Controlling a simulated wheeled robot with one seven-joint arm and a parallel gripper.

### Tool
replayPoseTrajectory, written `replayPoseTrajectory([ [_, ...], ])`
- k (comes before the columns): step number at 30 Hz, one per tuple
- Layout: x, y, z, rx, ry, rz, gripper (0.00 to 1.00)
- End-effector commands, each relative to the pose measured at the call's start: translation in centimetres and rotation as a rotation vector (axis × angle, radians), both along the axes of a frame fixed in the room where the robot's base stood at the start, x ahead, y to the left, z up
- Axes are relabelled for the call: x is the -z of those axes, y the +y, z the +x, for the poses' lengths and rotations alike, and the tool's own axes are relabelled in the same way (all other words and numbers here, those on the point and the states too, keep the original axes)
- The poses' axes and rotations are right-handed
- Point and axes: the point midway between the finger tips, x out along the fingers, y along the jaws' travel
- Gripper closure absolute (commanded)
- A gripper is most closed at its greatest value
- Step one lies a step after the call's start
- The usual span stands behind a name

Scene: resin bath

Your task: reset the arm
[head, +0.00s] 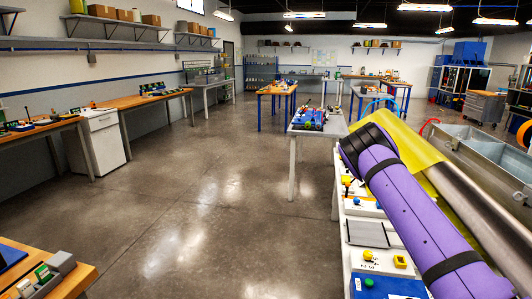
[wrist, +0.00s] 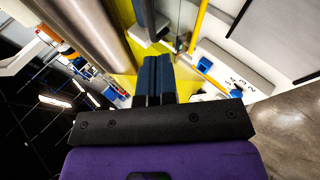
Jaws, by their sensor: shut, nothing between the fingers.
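My purple arm (head: 425,215) reaches in the head view from the bottom right corner up to a black joint near the middle right. My gripper (wrist: 155,62) shows in the wrist view as dark blue fingers pressed together in front of a black bar. It is shut and holds nothing. A yellow surface (wrist: 125,50) lies behind the fingers; I cannot tell the gap to it. In the head view the gripper cannot be made out.
A yellow sheet (head: 412,147) and a steel cylinder (head: 470,210) lie close beside my arm. A metal tank (head: 480,152) stands at the right. A white bench (head: 350,265) with knobs runs below the arm. The concrete floor (head: 190,190) at the left middle is clear.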

Motion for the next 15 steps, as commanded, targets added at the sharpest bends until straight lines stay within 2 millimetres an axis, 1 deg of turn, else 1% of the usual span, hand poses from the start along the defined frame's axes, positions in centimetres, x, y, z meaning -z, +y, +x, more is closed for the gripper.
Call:
replayPoseTrajectory([
  [1, -2.0, 0.1, -0.6, 0.023, -0.019, 0.029, 1.00],
  [3, -4.1, 0.4, -1.6, 0.049, -0.035, 0.069, 1.00],
  [8, -8.7, 1.7, -4.0, 0.097, -0.071, 0.163, 1.00],
  [9, -9.8, 2.0, -4.6, 0.108, -0.080, 0.185, 1.00],
  [15, -15.1, 4.0, -8.1, 0.145, -0.119, 0.301, 1.00],
])
